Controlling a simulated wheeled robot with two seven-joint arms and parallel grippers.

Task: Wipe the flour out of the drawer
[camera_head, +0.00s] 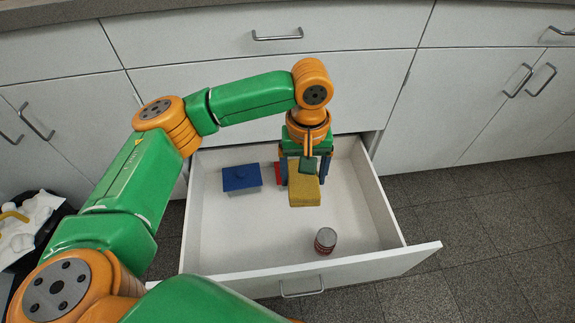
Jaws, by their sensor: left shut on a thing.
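The drawer (262,235) is pulled open below the counter, its white floor largely bare in view. My left gripper (305,175) points down into the drawer, shut on a yellow sponge (305,192). I cannot tell whether the sponge touches the drawer floor. A blue box-like thing (241,178) lies at the back left of the drawer. A can (325,240) stands near the front, right of the middle. A red thing (278,174) shows partly behind the gripper. No flour stands out against the white floor. My right gripper is not in view.
The drawer's front panel (400,262) juts out over the dark tiled floor (470,240). Closed white cabinets with metal handles surround it. At the far left, a dark bin-like container (45,225) holds crumpled white and yellow items.

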